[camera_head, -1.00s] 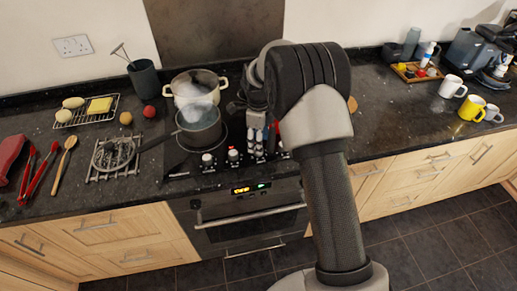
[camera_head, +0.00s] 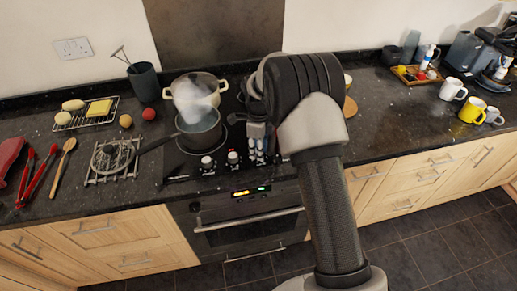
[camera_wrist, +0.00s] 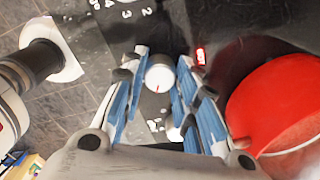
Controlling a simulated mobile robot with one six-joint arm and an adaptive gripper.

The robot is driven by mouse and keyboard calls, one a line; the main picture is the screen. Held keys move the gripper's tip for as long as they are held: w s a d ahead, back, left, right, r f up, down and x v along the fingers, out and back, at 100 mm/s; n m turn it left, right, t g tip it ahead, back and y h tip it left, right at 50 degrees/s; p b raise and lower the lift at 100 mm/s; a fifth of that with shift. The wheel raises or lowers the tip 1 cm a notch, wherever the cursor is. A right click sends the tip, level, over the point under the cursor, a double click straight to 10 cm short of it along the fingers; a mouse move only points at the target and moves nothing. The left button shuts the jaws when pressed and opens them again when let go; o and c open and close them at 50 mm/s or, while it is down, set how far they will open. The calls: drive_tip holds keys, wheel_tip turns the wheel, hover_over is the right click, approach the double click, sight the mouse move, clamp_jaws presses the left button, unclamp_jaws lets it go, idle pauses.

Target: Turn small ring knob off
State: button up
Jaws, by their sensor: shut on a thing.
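A white round control knob (camera_wrist: 160,74) with a red mark shows between my fingers in the wrist view. My gripper (camera_wrist: 158,82) is shut on it, with blue-padded fingers on both sides. In the head view my gripper (camera_head: 258,150) is at the front of the black hob, right of two visible knobs, the left one (camera_head: 207,161) and the middle one (camera_head: 233,158). It hides the held knob there. I cannot tell from the frames which ring the held knob serves.
A steaming grey saucepan (camera_head: 200,135) and a cream pot (camera_head: 184,91) stand on the hob's left. The oven (camera_head: 250,215) is below. Clear worktop (camera_head: 395,125) lies to the right.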

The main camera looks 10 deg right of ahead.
drive_tip(key=c, duration=0.4)
drive_tip(key=shift+n, duration=0.3)
drive_tip(key=shift+n+p, duration=0.95)
drive_tip(key=shift+n, duration=1.65)
drive_tip(key=o, duration=1.1)
drive_tip(key=shift+c, duration=0.2)
